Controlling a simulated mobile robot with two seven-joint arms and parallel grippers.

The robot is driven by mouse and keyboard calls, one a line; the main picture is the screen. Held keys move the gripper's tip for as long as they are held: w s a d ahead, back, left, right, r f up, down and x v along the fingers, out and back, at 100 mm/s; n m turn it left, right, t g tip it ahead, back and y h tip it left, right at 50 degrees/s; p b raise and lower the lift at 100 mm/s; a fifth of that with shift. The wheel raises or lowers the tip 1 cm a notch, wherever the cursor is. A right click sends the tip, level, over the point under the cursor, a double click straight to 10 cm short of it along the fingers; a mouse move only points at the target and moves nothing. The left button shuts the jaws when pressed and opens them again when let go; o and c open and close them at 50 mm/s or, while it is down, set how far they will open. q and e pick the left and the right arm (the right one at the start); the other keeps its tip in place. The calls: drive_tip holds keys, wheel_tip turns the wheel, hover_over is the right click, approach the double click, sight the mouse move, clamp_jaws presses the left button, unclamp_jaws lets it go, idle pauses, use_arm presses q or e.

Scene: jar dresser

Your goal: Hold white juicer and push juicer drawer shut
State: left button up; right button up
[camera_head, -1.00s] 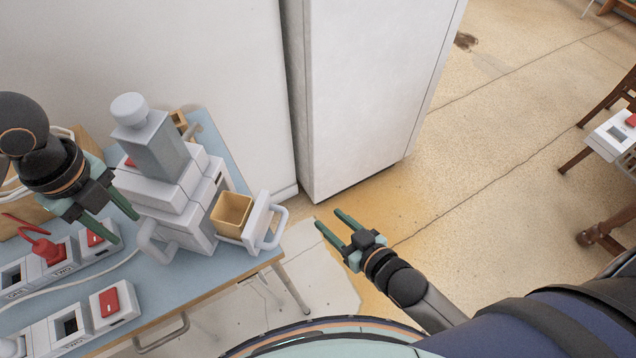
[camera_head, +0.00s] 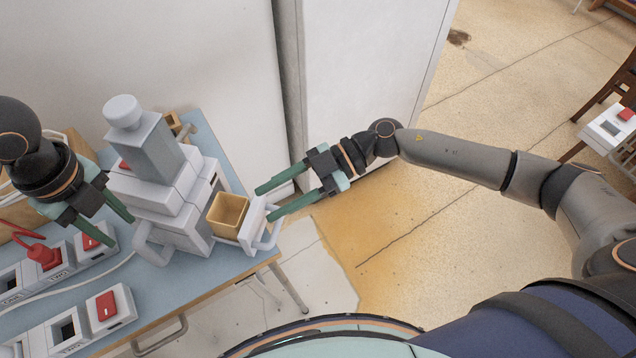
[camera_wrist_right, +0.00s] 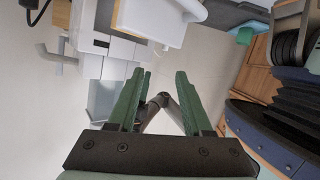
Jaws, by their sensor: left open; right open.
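The white juicer (camera_head: 165,190) stands on the blue table, with a grey upper block and a round white knob on top. Its drawer (camera_head: 250,226) is pulled out to the right, with a tan bin (camera_head: 228,213) inside and a white handle at its front. My left gripper (camera_head: 118,228) is open at the juicer's left side; I cannot tell whether it touches. My right gripper (camera_head: 264,203) is open and empty, its fingertips close to the drawer's front and handle. In the right wrist view, the white juicer (camera_wrist_right: 95,40) shows beyond the open fingers.
The blue table (camera_head: 205,268) also holds a white switch box with a red switch (camera_head: 107,306), a red plug (camera_head: 42,254) and a cable. A white cabinet (camera_head: 355,80) stands behind my right gripper. Open floor (camera_head: 420,235) lies right of the table.

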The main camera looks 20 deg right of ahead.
sight(149, 253)
use_arm(q)
drive_tip(key=shift+f, duration=0.35)
wheel_tip(149, 253, down, 12)
drive_tip(key=shift+r, duration=0.1)
use_arm(e)
drive_tip(key=w+d+f+g+h, duration=0.1)
drive_tip(key=d+f+h, duration=0.1)
drive_tip(key=d+h, duration=0.2)
drive_tip(key=d, duration=0.3)
drive_tip(key=shift+d+h, duration=0.3)
drive_tip(key=shift+d, duration=0.1)
use_arm(q)
drive_tip(key=shift+c, duration=0.4)
use_arm(e)
drive_tip(key=shift+w, duration=0.1)
use_arm(q)
clamp_jaws()
idle(0.8)
